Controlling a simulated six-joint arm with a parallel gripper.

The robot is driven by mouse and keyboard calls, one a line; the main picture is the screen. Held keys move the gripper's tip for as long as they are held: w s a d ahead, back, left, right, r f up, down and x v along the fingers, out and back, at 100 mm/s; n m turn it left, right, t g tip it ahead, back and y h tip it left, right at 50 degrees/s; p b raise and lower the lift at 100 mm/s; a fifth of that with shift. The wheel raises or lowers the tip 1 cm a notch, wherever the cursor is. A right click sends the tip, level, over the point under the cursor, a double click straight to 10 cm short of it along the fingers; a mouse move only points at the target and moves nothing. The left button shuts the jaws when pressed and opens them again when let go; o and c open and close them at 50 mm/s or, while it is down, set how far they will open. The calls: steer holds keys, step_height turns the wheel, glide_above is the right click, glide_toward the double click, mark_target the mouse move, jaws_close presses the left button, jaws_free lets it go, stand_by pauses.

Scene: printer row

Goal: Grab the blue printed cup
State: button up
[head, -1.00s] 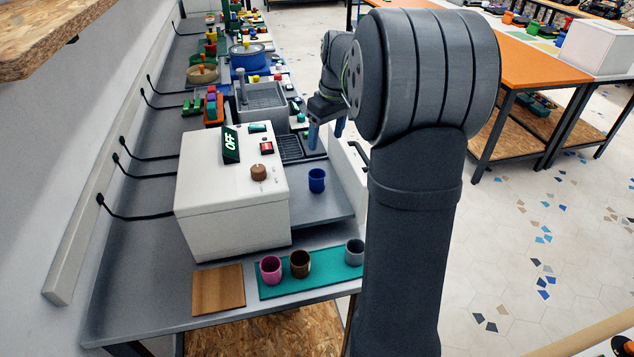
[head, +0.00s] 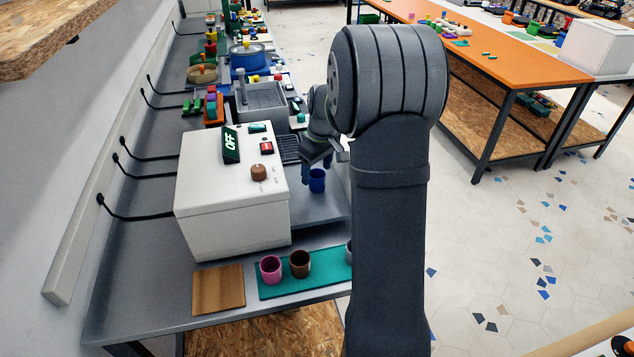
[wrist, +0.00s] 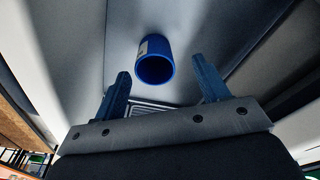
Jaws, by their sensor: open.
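The blue cup (head: 317,181) stands on the grey surface just right of the white printer box. In the wrist view the blue cup (wrist: 155,60) shows its open mouth and a pale label on its side. My gripper (head: 316,172) is at the cup in the head view, and its fingers partly overlap the cup there. In the wrist view my gripper (wrist: 160,82) is open, with one blue finger on each side of the picture and the cup just beyond the gap between the tips. No contact with the cup is visible.
The white printer box (head: 232,215) stands left of the cup. A teal mat (head: 310,285) in front holds a pink cup (head: 270,270), a brown cup (head: 300,264) and a grey cup partly hidden by my arm. A wooden board (head: 218,290) lies left of the mat.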

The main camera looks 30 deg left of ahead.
steer(key=f, duration=0.5)
steer(key=shift+w+a, duration=0.3)
steer(key=shift+w, duration=0.1)
steer(key=shift+r, duration=0.1)
steer(key=c, duration=1.1)
steer(key=shift+o, duration=0.2)
steer(key=shift+r, duration=0.1)
